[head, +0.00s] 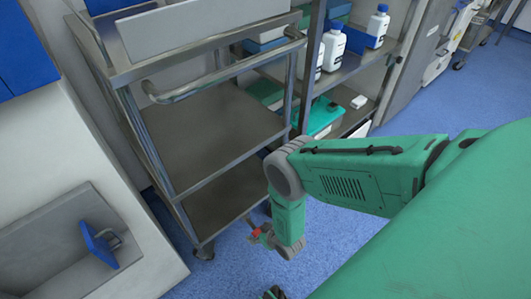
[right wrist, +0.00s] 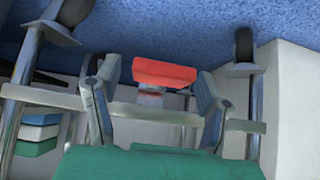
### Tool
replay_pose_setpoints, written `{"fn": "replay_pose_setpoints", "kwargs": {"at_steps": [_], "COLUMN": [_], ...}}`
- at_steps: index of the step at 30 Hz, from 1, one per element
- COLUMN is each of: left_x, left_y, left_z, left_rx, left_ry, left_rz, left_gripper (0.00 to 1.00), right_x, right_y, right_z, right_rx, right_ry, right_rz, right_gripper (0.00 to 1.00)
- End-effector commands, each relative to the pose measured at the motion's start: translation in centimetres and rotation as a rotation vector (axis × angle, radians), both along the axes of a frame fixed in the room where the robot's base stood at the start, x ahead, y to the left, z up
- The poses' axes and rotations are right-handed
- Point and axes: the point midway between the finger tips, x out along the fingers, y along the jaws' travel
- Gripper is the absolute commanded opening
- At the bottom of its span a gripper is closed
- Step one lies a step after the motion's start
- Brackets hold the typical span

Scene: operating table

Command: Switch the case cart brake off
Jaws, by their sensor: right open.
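The steel case cart (head: 215,130) stands left of centre in the head view. Its red brake pedal (head: 256,231) is low at the cart's bottom edge, near the floor. In the right wrist view the red pedal (right wrist: 165,73) appears between and beyond the fingers, beside a cart crossbar. My right gripper (head: 262,230) is low beside the pedal and partly hidden by my green arm. In the right wrist view, the right gripper (right wrist: 155,98) is open, with a finger on each side of the pedal. Contact cannot be made out. My left gripper is not identifiable.
Cart casters (right wrist: 246,45) and upright posts flank the pedal in the right wrist view. A steel shelf rack (head: 345,75) with white bottles and a green bin (head: 320,117) stands behind the cart. A white cabinet (head: 90,190) is at left. Blue floor (head: 350,240) is open at right.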

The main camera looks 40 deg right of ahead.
Motion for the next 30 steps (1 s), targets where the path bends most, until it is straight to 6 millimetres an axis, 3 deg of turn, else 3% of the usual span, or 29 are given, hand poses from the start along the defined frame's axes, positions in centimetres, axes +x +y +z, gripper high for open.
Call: {"fn": "replay_pose_setpoints", "kwargs": {"at_steps": [18, 30], "left_x": [0.0, 0.0], "left_y": [0.0, 0.0], "left_z": [0.0, 0.0], "left_rx": [0.0, 0.0], "left_ry": [0.0, 0.0], "left_rz": [0.0, 0.0], "left_gripper": [0.0, 0.0], "right_x": [-6.6, -7.6], "right_y": [-0.5, -0.6], "right_z": [7.2, 8.4], "right_rx": [0.0, 0.001], "right_ry": [0.003, 0.0], "right_rz": [-0.001, -0.001], "right_gripper": [0.64, 0.64]}}
